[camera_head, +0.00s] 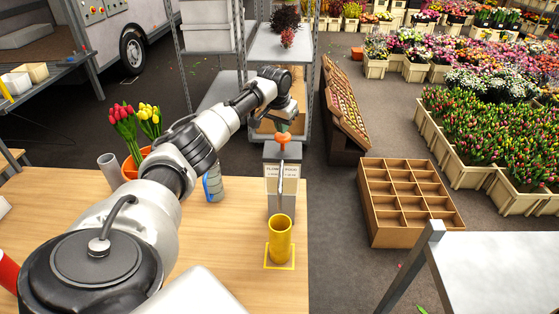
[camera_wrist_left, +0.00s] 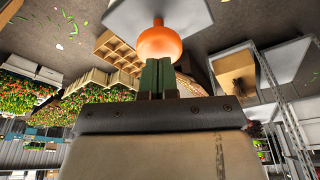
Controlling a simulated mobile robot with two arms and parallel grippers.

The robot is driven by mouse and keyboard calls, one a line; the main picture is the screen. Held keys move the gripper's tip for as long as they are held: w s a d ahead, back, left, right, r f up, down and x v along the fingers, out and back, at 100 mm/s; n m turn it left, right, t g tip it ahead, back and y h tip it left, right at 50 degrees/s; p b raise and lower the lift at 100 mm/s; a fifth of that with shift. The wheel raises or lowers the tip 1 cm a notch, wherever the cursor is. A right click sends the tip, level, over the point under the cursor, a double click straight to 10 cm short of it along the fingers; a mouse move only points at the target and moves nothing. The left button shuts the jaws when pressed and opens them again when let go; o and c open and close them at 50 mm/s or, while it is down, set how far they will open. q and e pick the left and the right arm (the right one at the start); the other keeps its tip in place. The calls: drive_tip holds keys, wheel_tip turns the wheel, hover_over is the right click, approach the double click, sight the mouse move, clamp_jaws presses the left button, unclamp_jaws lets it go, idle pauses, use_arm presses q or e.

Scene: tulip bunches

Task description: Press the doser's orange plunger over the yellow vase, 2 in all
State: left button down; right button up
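The doser (camera_head: 281,182) is a grey box with a label, standing near the table's right edge. Its orange plunger (camera_head: 282,139) is on top, and the plunger's round knob (camera_wrist_left: 160,42) also shows in the left wrist view. The yellow vase (camera_head: 280,240) stands upright in a yellow square outline in front of the doser; its inside is not clear. My left gripper (camera_head: 283,127) points down at the plunger, its green fingertips (camera_wrist_left: 157,72) together with nothing seen between them. The tips are at the knob; I cannot tell whether they touch it. My right gripper is not in view.
A wooden compartment crate (camera_head: 405,238) lies on the floor at right. The tabletop (camera_head: 245,235) left of the vase is clear.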

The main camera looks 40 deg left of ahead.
sight(282, 137)
use_arm(q)
drive_tip(key=shift+f+b, duration=0.5)
drive_tip(key=shift+f, duration=1.5)
drive_tip(key=shift+r+p, duration=0.4)
drive_tip(key=shift+r, duration=0.1)
wheel_tip(282, 137, up, 2)
drive_tip(key=shift+r+p, duration=0.25)
drive_tip(key=shift+p, duration=0.6)
drive_tip(key=shift+r+b, duration=0.3)
drive_tip(key=shift+r, duration=1.9)
